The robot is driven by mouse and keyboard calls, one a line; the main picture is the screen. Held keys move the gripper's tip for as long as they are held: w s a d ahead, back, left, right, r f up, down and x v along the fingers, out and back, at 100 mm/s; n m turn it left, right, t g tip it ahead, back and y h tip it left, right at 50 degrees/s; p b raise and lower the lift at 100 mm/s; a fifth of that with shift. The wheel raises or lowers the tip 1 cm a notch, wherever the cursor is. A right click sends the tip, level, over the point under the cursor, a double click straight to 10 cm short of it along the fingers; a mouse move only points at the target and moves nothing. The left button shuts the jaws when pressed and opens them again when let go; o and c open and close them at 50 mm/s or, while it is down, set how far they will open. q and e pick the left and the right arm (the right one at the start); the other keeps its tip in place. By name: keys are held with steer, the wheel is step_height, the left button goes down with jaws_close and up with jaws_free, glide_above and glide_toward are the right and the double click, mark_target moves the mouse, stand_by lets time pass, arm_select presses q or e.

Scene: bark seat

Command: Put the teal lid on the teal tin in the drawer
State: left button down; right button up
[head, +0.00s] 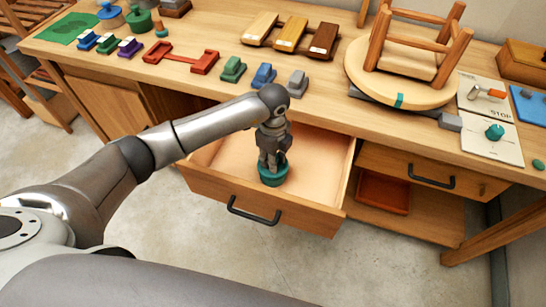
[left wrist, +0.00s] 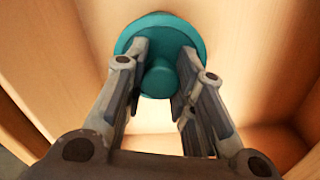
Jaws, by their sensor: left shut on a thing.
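My left gripper (head: 271,163) points down into the open drawer (head: 323,164). Its fingers are shut on the knob of the teal lid (left wrist: 160,80), which shows as a round disc between the fingertips in the left wrist view. In the head view the teal tin (head: 271,181) is in the drawer, directly under the gripper. The lid and the tin's top edge are at about the same place, and the fingers partly cover them. I cannot tell whether the lid is fully seated. My right gripper is not in view.
The drawer front with its black handle (head: 253,212) faces me, and its floor around the tin is clear. The workbench (head: 219,88) above holds small coloured blocks, a red bracket (head: 181,58) and an upturned stool (head: 400,82). A second drawer (head: 432,171) to the right is shut.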

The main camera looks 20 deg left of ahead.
arm_select(q)
steer(key=shift+f+b, duration=0.35)
steer(key=shift+f, duration=0.25)
steer(key=c, duration=1.1)
jaws_free()
steer(key=o, duration=0.3)
steer(key=shift+r, duration=0.15)
steer(key=shift+r+p, duration=2.95)
steer(key=shift+r, duration=0.5)
steer(key=shift+f, duration=0.1)
